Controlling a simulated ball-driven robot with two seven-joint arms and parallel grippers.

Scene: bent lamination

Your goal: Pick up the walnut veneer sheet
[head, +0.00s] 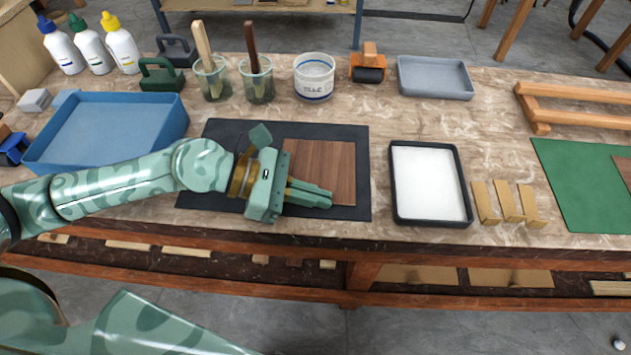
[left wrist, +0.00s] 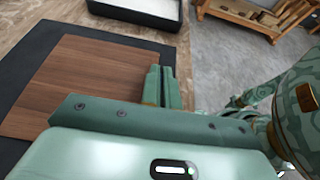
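The walnut veneer sheet (head: 325,160) is a brown, striped square lying flat on a black mat (head: 350,131). It also shows in the left wrist view (left wrist: 85,80), left of the fingers. My left gripper (head: 318,196) lies over the sheet's front part, its fingers pointing right along the front edge. In the left wrist view its fingers (left wrist: 162,87) are close together by the sheet's edge, with no sheet visible between them. The gripper hides the sheet's front left part. Whether the fingers touch the sheet is unclear. My right gripper is out of view.
A blue tray (head: 178,118) stands left on the marble-patterned table. A black-rimmed white tray (head: 396,212) and several brass angle pieces (head: 507,203) are to the right, beside a green mat (head: 580,205). Cups (head: 258,86), a white tub (head: 314,80) and an orange roller (head: 368,72) stand behind.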

